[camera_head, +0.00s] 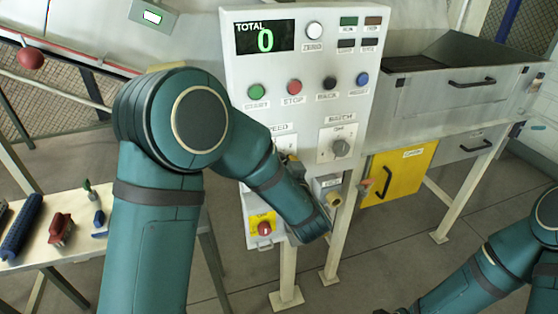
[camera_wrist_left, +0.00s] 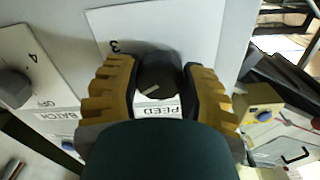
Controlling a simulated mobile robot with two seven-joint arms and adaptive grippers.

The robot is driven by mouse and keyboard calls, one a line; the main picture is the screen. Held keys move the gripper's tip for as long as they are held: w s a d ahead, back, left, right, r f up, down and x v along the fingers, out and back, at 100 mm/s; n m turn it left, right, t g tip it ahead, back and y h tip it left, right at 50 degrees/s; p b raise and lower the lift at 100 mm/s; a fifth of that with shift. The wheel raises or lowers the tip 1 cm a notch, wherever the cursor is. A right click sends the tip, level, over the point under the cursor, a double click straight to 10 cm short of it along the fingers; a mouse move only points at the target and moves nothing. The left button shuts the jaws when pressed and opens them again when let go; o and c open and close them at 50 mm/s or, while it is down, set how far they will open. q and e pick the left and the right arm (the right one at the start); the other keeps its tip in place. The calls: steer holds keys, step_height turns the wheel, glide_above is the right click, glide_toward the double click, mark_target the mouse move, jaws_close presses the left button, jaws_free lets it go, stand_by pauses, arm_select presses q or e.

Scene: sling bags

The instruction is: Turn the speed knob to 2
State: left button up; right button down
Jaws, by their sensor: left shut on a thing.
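The speed knob (camera_wrist_left: 158,78) is a dark round knob on a white plate, seen between my fingers in the left wrist view. My left gripper (camera_wrist_left: 160,84) is shut on it, a yellow-backed finger on either side. A pale slanted pointer mark shows on the knob. An upside-down "3" shows on the plate (camera_wrist_left: 125,24); the other speed numbers are hidden. In the head view my left arm covers the knob, and only part of the speed plate (camera_head: 283,130) shows. My right gripper (camera_head: 393,311) is barely in view at the bottom edge, its fingers unclear.
The batch knob (camera_head: 341,148) sits right of the speed plate. Above are green, red, black and blue buttons and a display (camera_head: 265,38) reading 0. A red knob on yellow (camera_head: 264,228) is below. A table (camera_head: 60,250) with brushes stands at left.

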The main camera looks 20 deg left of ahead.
arm_select(q)
steer(key=shift+r, duration=0.1)
steer(key=o, duration=1.2)
steer(key=v, duration=1.2)
